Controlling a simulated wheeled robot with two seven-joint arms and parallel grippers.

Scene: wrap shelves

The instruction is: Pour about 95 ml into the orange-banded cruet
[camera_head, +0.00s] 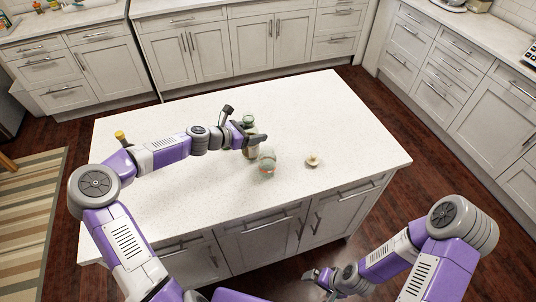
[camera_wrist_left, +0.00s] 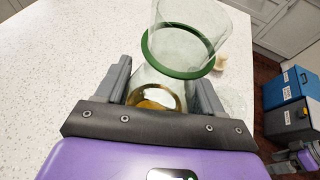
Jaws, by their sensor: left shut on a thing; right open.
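My left gripper (camera_head: 256,139) is shut on a clear glass vessel (camera_head: 249,121) above the island counter. In the left wrist view the vessel (camera_wrist_left: 182,45) has a green band, and amber liquid shows at its near end (camera_wrist_left: 155,97). The left fingers (camera_wrist_left: 163,85) stand on either side of it. A second pale, greenish glass vessel (camera_head: 267,160) is just in front of the left gripper, with a small reddish patch low on it. I cannot make out a clear orange band. My right gripper (camera_head: 325,277) is open and empty, low in front of the island.
The white speckled counter (camera_head: 355,125) is mostly clear. A small beige object (camera_head: 313,160) sits right of the second vessel. A yellow-topped item (camera_head: 121,138) stands at the left, near my left arm. Blue (camera_wrist_left: 287,87) and grey (camera_wrist_left: 290,120) labelled boxes stand beyond the counter.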

